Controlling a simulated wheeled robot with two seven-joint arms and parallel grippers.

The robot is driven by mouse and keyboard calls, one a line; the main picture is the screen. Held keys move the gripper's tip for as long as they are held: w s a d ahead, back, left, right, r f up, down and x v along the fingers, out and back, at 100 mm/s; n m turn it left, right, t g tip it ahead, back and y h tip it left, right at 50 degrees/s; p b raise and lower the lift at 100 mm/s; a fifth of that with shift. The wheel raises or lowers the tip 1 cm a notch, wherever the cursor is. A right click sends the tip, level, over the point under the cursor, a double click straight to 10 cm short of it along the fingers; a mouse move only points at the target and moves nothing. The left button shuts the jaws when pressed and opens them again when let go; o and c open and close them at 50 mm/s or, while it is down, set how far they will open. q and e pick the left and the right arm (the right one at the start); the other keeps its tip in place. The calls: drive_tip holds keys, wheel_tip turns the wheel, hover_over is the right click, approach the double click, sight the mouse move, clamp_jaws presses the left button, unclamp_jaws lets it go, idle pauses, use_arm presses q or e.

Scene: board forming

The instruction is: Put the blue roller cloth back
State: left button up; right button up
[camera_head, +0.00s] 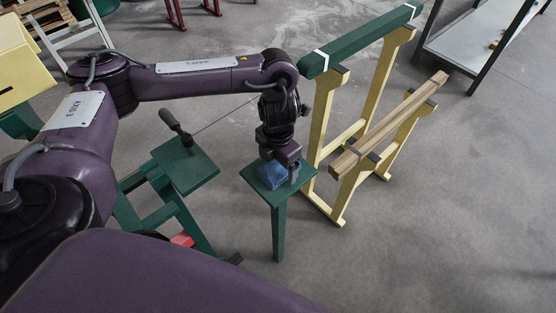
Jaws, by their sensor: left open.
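The blue roller cloth (271,176) lies on the small green stand (288,191), a square top on a single visible leg. My left gripper (280,166) points down right over the cloth and is open. Its fingers hide part of the cloth, and I cannot tell whether they touch it. My right gripper is not in view.
A green stand with a dark-handled tool (176,127) is to the left. A cream trestle carries a green beam (362,40), and a lower one carries wooden bars (390,125), close on the right. A metal-framed table (480,35) stands at the back right. The floor at front right is clear.

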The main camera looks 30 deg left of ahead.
use_arm(q)
drive_tip(key=shift+r, duration=0.65)
wheel_tip(320, 180, up, 11)
drive_tip(key=p, duration=0.3)
